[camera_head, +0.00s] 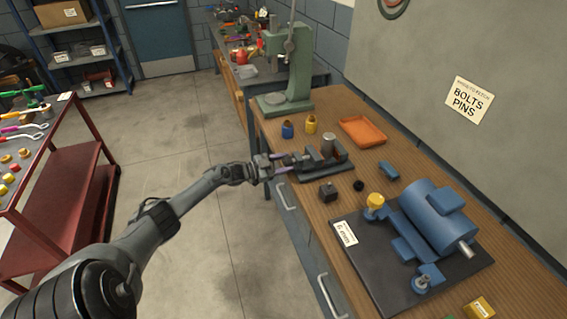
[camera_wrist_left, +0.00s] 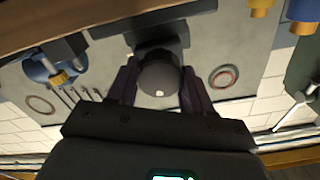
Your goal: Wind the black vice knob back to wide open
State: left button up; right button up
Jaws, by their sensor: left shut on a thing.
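The vice (camera_head: 338,165) lies near the left edge of the wooden bench in the head view, with a grey cylinder (camera_head: 328,144) standing upright at its jaws. My left gripper (camera_head: 287,163) reaches in from the left at the vice's end, its fingers around the knob. In the left wrist view the round dark knob (camera_wrist_left: 160,74) sits between the two fingers of my left gripper (camera_wrist_left: 160,88), which is shut on it. The vice body (camera_wrist_left: 152,30) shows beyond the knob. The jaw gap is too small to judge. My right gripper is not in view.
A dark block (camera_head: 327,192) and a small black round part (camera_head: 358,185) lie close to the vice. A blue motor (camera_head: 438,217) on a black board is nearer. A green press (camera_head: 288,70), small bottles and an orange tray (camera_head: 363,131) stand behind.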

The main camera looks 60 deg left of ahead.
pick_arm(q)
jog(key=shift+n, duration=1)
jog(key=o, duration=1)
jog(key=shift+o, duration=0.2)
jog(key=shift+s+a+p, duration=0.1)
jog(key=shift+s+p, duration=0.25)
jog(key=shift+s, duration=0.2)
jog(key=p+v, duration=0.2)
jog(key=v, duration=0.7)
jog(key=shift+s, duration=0.35)
